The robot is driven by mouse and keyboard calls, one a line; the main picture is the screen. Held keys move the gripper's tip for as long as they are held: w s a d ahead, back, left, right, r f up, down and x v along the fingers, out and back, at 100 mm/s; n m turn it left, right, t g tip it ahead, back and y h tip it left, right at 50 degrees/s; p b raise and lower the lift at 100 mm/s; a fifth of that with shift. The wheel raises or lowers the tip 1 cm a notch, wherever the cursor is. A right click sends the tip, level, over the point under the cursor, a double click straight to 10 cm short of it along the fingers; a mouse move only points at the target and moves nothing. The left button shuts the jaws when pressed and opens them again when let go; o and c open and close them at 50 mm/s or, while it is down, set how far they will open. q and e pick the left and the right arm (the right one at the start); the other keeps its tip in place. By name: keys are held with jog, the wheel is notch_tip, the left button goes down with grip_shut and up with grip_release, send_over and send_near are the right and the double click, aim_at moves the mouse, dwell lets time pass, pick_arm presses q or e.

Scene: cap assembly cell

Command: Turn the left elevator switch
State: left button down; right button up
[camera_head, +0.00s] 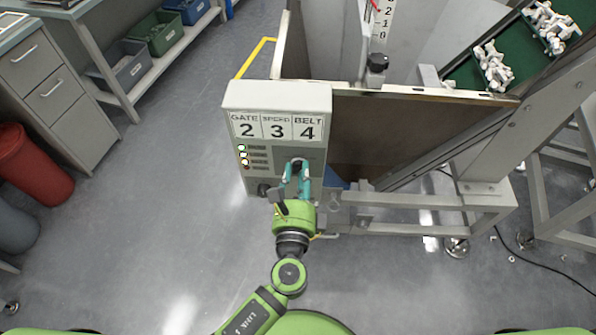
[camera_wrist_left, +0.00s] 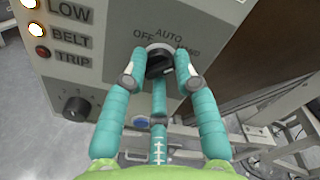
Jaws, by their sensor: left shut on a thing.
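The elevator switch is a black rotary knob (camera_wrist_left: 158,62) on the front of a grey control box (camera_head: 276,98). Its labels show OFF on the left, AUTO at the top and a partly covered word on the right. In the head view the knob (camera_head: 297,164) sits between the fingertips. My left gripper (camera_head: 297,175) has teal fingers closed around the knob, seen close in the left wrist view (camera_wrist_left: 161,68). The fingers partly cover the knob, and I cannot tell its exact pointing. My right gripper is not in view.
A second black dial (camera_wrist_left: 76,105) sits lower left on the panel, beneath the lit LOW and BELT lamps and dark red TRIP lamp. An inclined green conveyor (camera_head: 470,76) carrying white parts stands right. A yellow rail (camera_head: 256,57) rises behind the box.

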pick_arm(q)
jog(key=shift+f+m, duration=0.1)
jog(key=shift+m, duration=0.2)
dwell(0.4)
jog(key=c, duration=0.9)
grip_release()
jog(key=s, duration=0.8)
jog(key=s+a, duration=0.1)
jog(key=s, duration=0.3)
